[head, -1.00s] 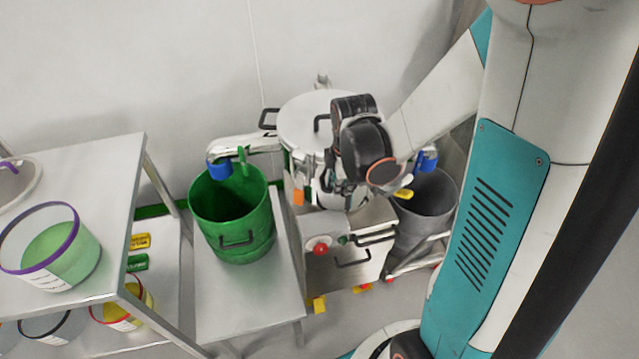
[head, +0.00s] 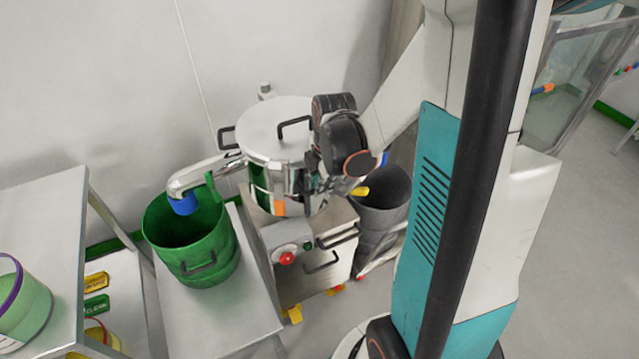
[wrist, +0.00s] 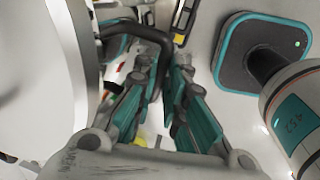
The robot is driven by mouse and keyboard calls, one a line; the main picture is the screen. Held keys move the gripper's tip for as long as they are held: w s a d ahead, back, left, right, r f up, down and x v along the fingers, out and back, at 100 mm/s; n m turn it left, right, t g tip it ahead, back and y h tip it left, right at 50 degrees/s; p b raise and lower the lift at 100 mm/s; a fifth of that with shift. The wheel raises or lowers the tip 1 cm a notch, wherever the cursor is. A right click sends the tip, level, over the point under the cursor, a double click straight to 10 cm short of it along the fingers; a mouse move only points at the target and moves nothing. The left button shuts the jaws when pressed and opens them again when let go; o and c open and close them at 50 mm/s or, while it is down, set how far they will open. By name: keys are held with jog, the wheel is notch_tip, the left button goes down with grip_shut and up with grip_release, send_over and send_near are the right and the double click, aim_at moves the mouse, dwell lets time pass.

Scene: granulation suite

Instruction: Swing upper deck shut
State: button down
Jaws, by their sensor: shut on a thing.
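The upper deck (head: 262,132) is a round shiny steel drum with a flat lid and black handles, at the middle of the head view, above a steel cabinet (head: 292,271). Its curved steel side fills the left edge of the wrist view (wrist: 45,70). My gripper (head: 312,180) is at the deck's right front side. In the wrist view its fingers (wrist: 166,75) are shut around a black bar handle (wrist: 140,30) beside the deck. The exact contact is partly hidden by the fingers, and my wrist covers the deck's right side in the head view.
A green bin (head: 190,240) stands under the blue-ended left spout (head: 183,203). A grey bin (head: 378,205) stands at the right. The cabinet has a red button (head: 286,258). A steel table (head: 40,215) is at left. The wall is close behind.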

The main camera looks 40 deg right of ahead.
jog(key=shift+d, duration=0.25)
jog(key=c, duration=1.7)
grip_release()
jog(key=shift+s+d, duration=0.1)
jog(key=shift+d, duration=0.05)
jog(key=shift+o, duration=0.2)
jog(key=shift+r, duration=0.15)
notch_tip(320, 180, up, 7)
jog(key=s, duration=0.1)
jog(key=shift+s+a, duration=0.15)
jog(key=shift+a, duration=0.05)
